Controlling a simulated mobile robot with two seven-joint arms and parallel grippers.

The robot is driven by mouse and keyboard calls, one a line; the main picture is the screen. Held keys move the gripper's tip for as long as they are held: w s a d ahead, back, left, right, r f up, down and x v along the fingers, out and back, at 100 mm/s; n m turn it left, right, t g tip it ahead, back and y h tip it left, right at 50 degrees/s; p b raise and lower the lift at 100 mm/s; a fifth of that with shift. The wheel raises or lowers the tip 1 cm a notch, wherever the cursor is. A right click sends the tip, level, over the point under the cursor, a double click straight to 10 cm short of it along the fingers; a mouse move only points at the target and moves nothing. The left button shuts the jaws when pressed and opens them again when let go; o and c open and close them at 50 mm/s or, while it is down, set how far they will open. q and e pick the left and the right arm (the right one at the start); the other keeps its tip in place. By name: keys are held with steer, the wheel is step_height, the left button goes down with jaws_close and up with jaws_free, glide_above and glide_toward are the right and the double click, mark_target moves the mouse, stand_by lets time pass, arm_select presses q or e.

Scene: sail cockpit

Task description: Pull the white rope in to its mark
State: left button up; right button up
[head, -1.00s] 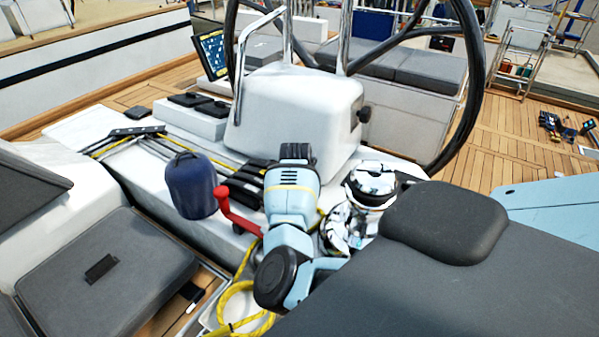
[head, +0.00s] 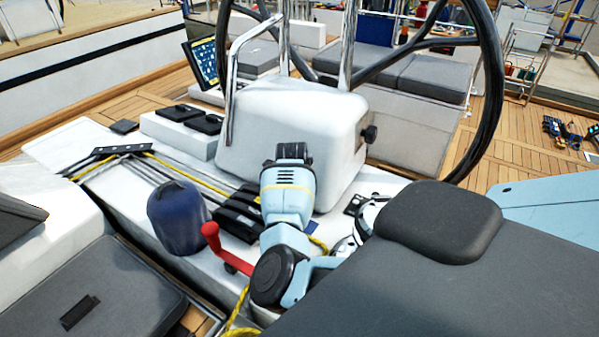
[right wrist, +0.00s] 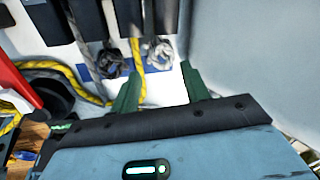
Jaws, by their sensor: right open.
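In the right wrist view the white rope (right wrist: 160,52), greyish white, comes out of a black clutch and ends in a small bunch. A yellow rope (right wrist: 138,58) runs beside it, and a darker grey rope lies further left. My right gripper (right wrist: 158,80) is open and empty, its two green fingers pointing towards the ropes, with the white rope's bunch between and beyond the tips. In the head view the black clutches (head: 238,212) sit left of my light blue arm, which hides the gripper fingers and the white rope. I cannot make out a mark on the rope. My left gripper is not in view.
A red handle (head: 224,248) stands left of my arm, beside a blue covered drum (head: 178,217). The white console (head: 290,125) and black steering wheel (head: 488,90) rise behind. A shiny winch (head: 367,222) is partly hidden at right. Blue patches (right wrist: 90,72) show beneath the ropes.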

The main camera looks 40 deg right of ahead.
steer(key=f, duration=0.2)
steer(key=d+f, duration=0.1)
steer(key=f, duration=0.1)
steer(key=f+b, duration=0.1)
steer(key=f, duration=0.1)
steer(key=shift+w+d+f, duration=0.15)
steer(key=shift+w+f, duration=0.1)
steer(key=shift+f, duration=0.15)
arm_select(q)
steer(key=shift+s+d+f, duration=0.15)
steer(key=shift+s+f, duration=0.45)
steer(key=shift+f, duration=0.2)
arm_select(e)
steer(key=shift+w+f, duration=0.1)
steer(key=shift+f, duration=0.25)
